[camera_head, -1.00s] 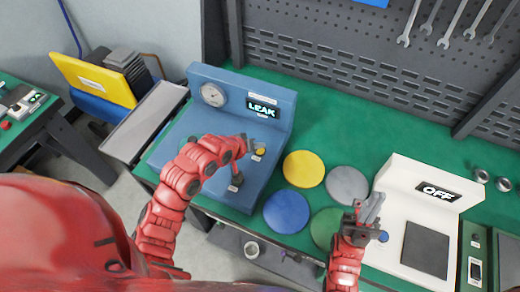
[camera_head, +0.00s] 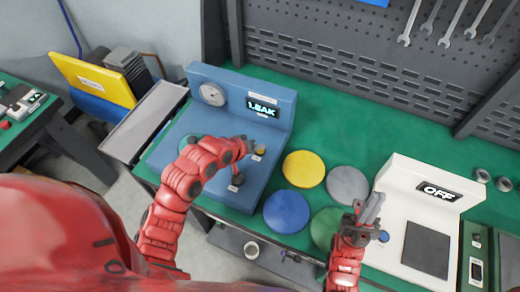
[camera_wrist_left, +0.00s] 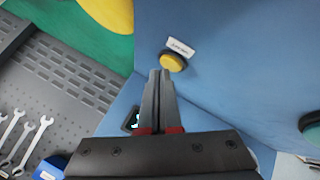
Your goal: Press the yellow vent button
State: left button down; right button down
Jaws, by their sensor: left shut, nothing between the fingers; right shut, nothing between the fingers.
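The yellow vent button (camera_head: 259,149) is a small round button with a white label beside it, on the blue tester (camera_head: 228,88) whose display reads LEAK. It also shows in the left wrist view (camera_wrist_left: 173,63), just beyond my fingertips. My left gripper (camera_head: 249,147) is shut and empty, with its tips right by the button. In the left wrist view the closed fingertips (camera_wrist_left: 158,74) appear very near the button's edge; I cannot tell if they touch it. My right gripper (camera_head: 370,205) is shut and empty, in front of the white device.
Yellow (camera_head: 304,169), grey (camera_head: 347,185), blue (camera_head: 286,210) and green (camera_head: 325,228) discs lie on the green bench. A white device (camera_head: 408,180) showing OFF stands to the right. A pegboard with wrenches (camera_head: 408,25) is behind. A dark knob (camera_head: 235,183) sits on the tester's front.

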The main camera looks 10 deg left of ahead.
pick_arm(q)
jog(key=shift+f, duration=0.4)
dwell(0.4)
jog(key=shift+r, duration=0.1)
jog(key=shift+r+p, duration=0.4)
jog(key=shift+r, duration=0.35)
notch_tip(320, 180, up, 5)
jog(key=p, duration=0.3)
jog(key=shift+p, duration=0.3)
dwell(1.1)
